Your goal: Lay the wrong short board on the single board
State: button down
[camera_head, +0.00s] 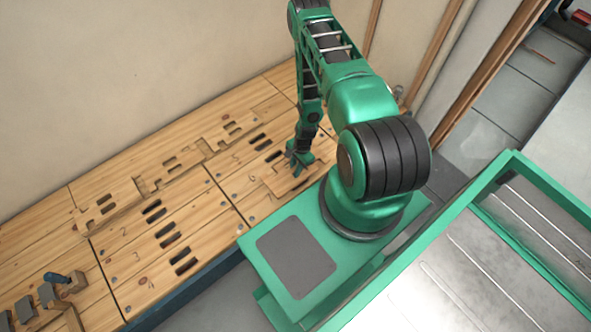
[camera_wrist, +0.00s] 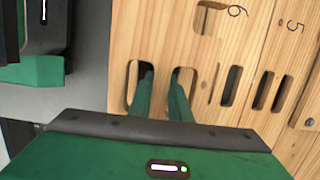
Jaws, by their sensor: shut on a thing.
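My gripper (camera_head: 297,165) is low over the front of the wooden bench, at its right part. It is on a short pale board (camera_head: 276,183) close to the bench's front edge. In the wrist view the two green fingers (camera_wrist: 161,95) reach into two neighbouring slots of the board (camera_wrist: 160,35) and are shut on the strip of wood between them. I cannot tell whether the board rests on the bench or is slightly lifted. Slotted notched boards (camera_head: 165,172) lie in a row along the back of the bench; I cannot tell which is the single board.
The bench top (camera_head: 215,205) has dark slots and painted numbers; a 6 and a 5 show in the wrist view. A wall runs behind the bench. A green-framed metal table (camera_head: 470,260) stands at right.

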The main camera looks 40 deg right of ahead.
jog(key=shift+f, duration=2.55)
jog(key=shift+s+a+f, duration=0.1)
jog(key=shift+f, duration=0.45)
jog(key=shift+f, duration=0.55)
jog(key=shift+f, duration=1.1)
jog(key=c, duration=1.6)
grip_release()
jog(key=shift+o, duration=0.2)
jog(key=shift+r, duration=0.1)
